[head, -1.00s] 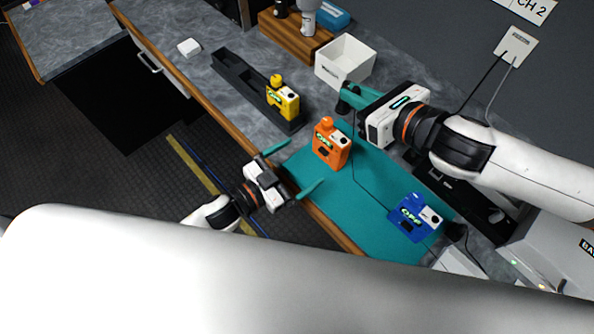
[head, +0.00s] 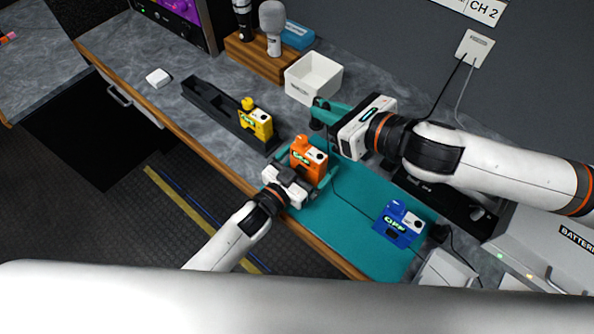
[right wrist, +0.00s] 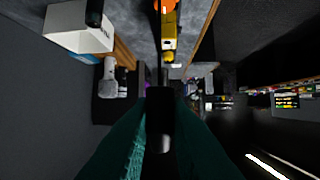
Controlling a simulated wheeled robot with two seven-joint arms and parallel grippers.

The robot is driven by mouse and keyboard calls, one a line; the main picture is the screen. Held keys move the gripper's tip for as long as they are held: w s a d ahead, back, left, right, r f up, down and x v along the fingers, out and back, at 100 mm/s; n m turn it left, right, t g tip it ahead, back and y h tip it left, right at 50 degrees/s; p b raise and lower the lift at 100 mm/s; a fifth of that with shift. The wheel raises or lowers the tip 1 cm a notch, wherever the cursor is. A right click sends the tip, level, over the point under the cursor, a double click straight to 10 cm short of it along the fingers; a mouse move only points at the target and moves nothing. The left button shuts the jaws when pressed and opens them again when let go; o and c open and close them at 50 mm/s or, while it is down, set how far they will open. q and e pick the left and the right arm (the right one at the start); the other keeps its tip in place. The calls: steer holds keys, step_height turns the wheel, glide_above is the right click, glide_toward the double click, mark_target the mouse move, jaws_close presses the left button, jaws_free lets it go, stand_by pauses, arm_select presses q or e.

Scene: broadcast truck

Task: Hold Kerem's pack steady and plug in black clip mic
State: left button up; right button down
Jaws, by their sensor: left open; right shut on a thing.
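An orange pack (head: 306,160) stands on the teal mat, its small screen reading OFF. My left gripper (head: 303,172) is open, its teal fingers on either side of the orange pack; I cannot tell if they touch it. My right gripper (head: 320,112) is shut on a small black thing (head: 317,124), likely the black clip mic, above and behind the orange pack. It also shows between the teal fingers in the right wrist view (right wrist: 160,120). A yellow pack (head: 256,120) stands in a black tray, and a blue pack (head: 398,224) is at the mat's right. No owner's name is legible.
A thin dark cable crosses the teal mat (head: 350,222). Behind are a white bin (head: 313,79) and a wooden block (head: 262,58) holding microphones. The black tray (head: 205,95) lies left. A second black piece (head: 440,232) lies by the blue pack. The counter's left part is mostly clear.

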arm_select(q)
steer(key=shift+w+d, duration=0.3)
steer(key=shift+w, duration=0.1)
steer(key=c, duration=1.1)
steer(key=shift+c, duration=0.2)
arm_select(e)
steer(key=shift+s+a+f+m+t+h, duration=0.1)
steer(key=shift+f+m+t+h, duration=0.25)
steer(key=shift+f, duration=0.5)
steer(key=shift+a+f+m+t+h, duration=0.1)
steer(key=shift+f+m+t+h, duration=0.2)
steer(key=shift+f, duration=0.5)
steer(key=shift+d+f+m+h, duration=0.2)
steer(key=shift+f+m+h, duration=0.15)
steer(key=shift+f, duration=0.15)
